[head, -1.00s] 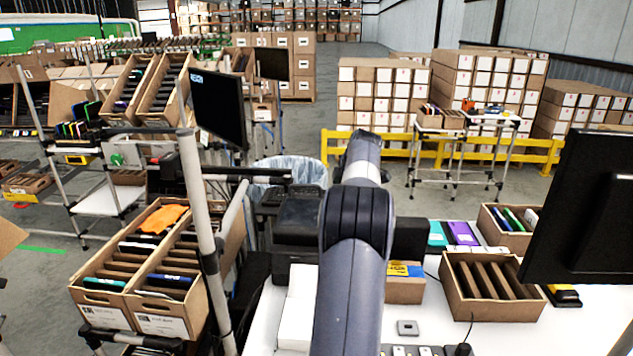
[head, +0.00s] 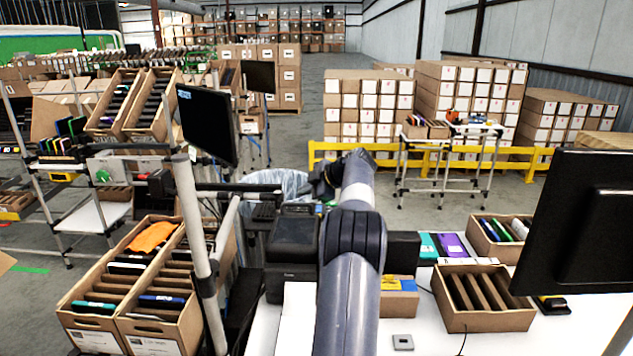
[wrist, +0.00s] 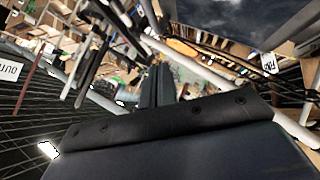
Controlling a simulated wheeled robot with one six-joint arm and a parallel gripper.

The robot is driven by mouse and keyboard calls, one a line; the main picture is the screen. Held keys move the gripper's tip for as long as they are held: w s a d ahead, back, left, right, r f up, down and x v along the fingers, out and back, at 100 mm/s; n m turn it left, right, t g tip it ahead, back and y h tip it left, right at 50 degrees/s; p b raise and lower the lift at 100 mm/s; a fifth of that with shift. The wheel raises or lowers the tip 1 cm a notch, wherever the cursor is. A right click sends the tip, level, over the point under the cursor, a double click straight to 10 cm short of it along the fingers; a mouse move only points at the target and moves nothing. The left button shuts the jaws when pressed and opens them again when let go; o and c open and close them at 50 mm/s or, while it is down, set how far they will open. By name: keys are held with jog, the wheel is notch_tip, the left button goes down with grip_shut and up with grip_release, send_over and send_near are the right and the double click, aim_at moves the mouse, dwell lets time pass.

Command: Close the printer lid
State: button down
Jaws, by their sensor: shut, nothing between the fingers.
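The black printer (head: 291,243) stands at the left end of the white table in the head view, just left of my arm. Its top looks low and flat, with no raised lid standing out; my arm may cover part of it, so a small gap cannot be ruled out. My gripper (head: 322,182) shows as a dark shape beyond and above the printer, left of the arm's end, apart from the printer in the picture. In the wrist view my gripper (wrist: 158,86) has its two dark fingers together, with nothing between them. I cannot make out the printer in that view.
A monitor (head: 208,124) on a grey post stands left of the printer. Cartons of folders (head: 185,325) sit at lower left. A divided carton (head: 487,318) and a large black monitor (head: 585,230) stand on the right. The table front (head: 400,325) is mostly clear.

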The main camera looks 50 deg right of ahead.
aim_at(295, 204)
jog(key=w+f, duration=0.1)
jog(key=w+d+f+p, duration=0.1)
jog(key=f, duration=0.1)
jog(key=shift+w+p, duration=0.3)
jog(key=shift+w, duration=0.05)
jog(key=shift+w+d+f+p, duration=0.3)
jog(key=shift+d+f+p, duration=0.05)
jog(key=shift+f, duration=0.4)
jog(key=shift+w+d+f+b, duration=0.2)
jog(key=shift+d+f+b, duration=0.05)
jog(key=shift+f+b, duration=0.25)
jog(key=shift+w+d+f+b, duration=0.2)
jog(key=shift+f+b, duration=0.2)
jog(key=shift+b, duration=0.15)
jog(key=shift+s+r, duration=0.1)
jog(key=shift+a, duration=0.1)
